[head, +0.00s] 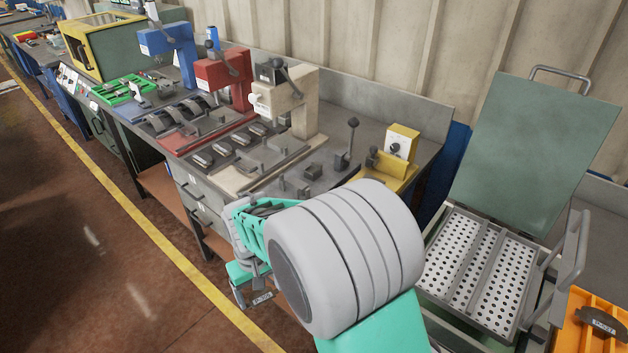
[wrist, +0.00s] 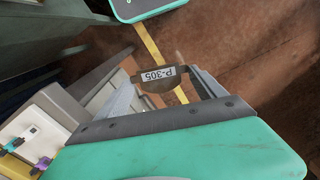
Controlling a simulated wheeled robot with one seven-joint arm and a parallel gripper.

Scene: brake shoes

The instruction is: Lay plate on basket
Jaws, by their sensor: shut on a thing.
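The plate, a small dark brown piece with a white label reading P-305 (wrist: 155,86), is held between the two fingers of my gripper (wrist: 166,79) in the wrist view. In the head view the plate (head: 262,298) shows small below my teal wrist, left of my large grey arm link. My gripper (head: 250,292) is shut on it, over the floor in front of the bench; its fingers are partly hidden. The basket (head: 494,266), a perforated metal tray with a raised handle, sits in an open green box at the right. My gripper is well left of it.
The green lid (head: 540,150) stands open behind the basket. An orange tray (head: 577,335) with another dark labelled plate (head: 600,320) is at the lower right. The bench (head: 395,150) carries red, blue, beige and yellow fixtures. The floor (head: 90,260) at left is clear.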

